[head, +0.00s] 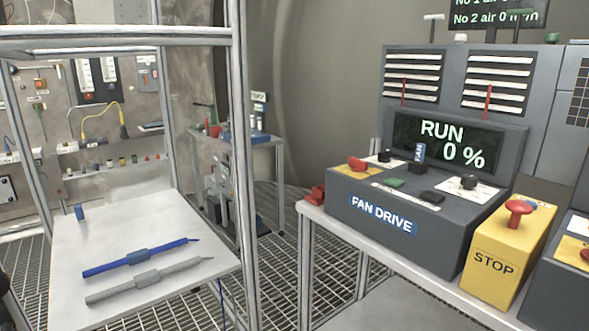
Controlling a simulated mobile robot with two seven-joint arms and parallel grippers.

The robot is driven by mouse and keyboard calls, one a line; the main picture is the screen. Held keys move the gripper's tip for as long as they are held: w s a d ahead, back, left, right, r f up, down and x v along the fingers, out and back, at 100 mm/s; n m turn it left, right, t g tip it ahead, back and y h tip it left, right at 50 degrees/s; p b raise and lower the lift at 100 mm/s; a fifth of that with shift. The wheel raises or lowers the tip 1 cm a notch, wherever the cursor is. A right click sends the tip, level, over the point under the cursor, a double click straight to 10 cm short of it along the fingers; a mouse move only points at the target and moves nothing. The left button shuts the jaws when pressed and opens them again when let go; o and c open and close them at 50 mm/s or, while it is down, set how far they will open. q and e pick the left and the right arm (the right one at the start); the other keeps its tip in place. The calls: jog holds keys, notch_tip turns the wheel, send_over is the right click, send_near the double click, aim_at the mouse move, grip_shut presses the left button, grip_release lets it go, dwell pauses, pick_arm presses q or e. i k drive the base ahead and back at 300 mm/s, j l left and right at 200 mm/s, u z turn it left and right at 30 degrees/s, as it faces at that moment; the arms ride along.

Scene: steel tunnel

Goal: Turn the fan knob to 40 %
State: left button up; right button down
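The grey fan drive console (440,245) stands on a bench at the right, with a blue "FAN DRIVE" label on its front. Its screen (446,140) reads "RUN 0 %". A round black knob (469,182) sits on a white plate at the right of the sloped panel. Another small black knob (384,156) sits on a white plate further left. A blue tag marked "FAN" (419,152) stands upright between them. I cannot tell for certain which knob sets the fan, and the dial marks are too small to read. Neither of my grippers is in view.
A red knob (357,163) and green button (394,183) share the panel. A white table (190,220) with blue and grey tools stands left, behind a metal frame post (241,150).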

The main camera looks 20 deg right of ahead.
aim_at(469, 182)
jog(key=z, duration=1.45)
